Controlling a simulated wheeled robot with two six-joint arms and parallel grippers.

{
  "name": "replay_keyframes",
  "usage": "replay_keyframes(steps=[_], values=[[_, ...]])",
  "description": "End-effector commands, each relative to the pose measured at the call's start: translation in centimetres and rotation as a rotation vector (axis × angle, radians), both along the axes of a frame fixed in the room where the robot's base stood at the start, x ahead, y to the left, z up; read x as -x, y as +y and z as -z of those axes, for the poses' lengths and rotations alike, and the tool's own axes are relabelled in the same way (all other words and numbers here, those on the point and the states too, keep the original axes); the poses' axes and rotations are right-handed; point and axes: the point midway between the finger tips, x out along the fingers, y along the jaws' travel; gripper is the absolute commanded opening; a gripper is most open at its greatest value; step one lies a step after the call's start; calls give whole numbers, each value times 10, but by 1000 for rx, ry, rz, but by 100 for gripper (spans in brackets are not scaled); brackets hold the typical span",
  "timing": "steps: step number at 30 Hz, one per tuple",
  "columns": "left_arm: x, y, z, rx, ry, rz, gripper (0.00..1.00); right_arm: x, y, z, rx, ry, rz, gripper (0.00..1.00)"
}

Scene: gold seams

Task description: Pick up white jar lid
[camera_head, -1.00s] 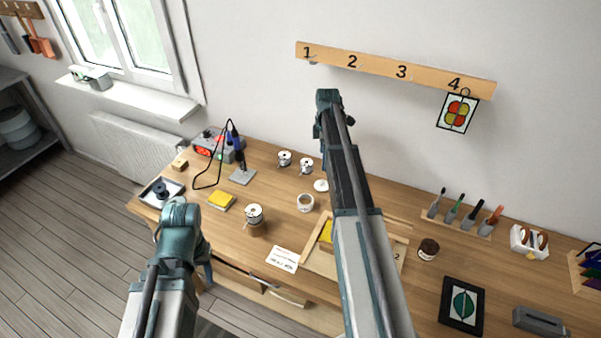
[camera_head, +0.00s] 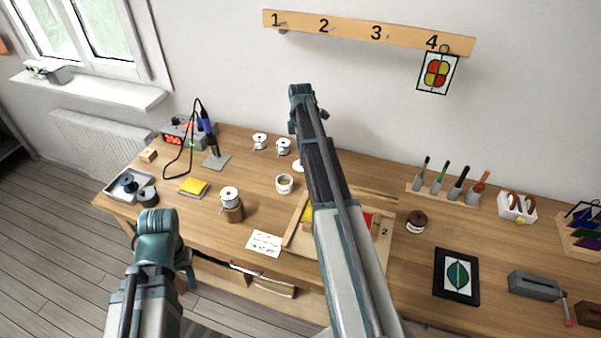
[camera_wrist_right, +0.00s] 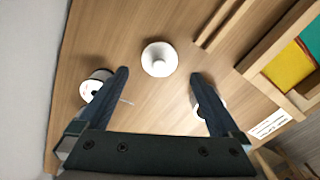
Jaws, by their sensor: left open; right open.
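The white jar lid (camera_wrist_right: 159,59) is a round white disc with a raised middle, lying flat on the wooden bench. In the head view the lid (camera_head: 298,166) is partly hidden by my right arm. My right gripper (camera_wrist_right: 160,76) is open and empty, its two dark fingers spread, with the lid between and just beyond the fingertips in the wrist view. The right gripper is hidden behind its arm in the head view. My left gripper (camera_head: 187,270) shows only in small part beside the bench's front left edge, low in the head view, away from the lid.
A white-wound spool (camera_wrist_right: 94,89) stands by the left finger in the wrist view. A small white jar (camera_head: 284,184) stands near the lid, partly behind the other finger. A wooden frame (camera_head: 294,226) with coloured glass lies to the right. Bare bench surrounds the lid.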

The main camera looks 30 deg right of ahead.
Motion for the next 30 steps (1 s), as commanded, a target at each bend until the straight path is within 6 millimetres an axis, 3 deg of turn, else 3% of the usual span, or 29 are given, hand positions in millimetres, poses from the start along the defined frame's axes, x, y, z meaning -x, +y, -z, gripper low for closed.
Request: replay_keyframes(steps=[8, 21, 29, 30], values=[[0, 0, 6, 0, 0, 0, 50, 0, 0, 6, 0, 0, 0, 100], [0, 0, 54, 0, 0, 0, 50, 0, 0, 54, 0, 0, 0, 100], [0, 0, 52, 0, 0, 0, 50, 0, 0, 52, 0, 0, 0, 100], [0, 0, 52, 0, 0, 0, 50, 0, 0, 52, 0, 0, 0, 96]])
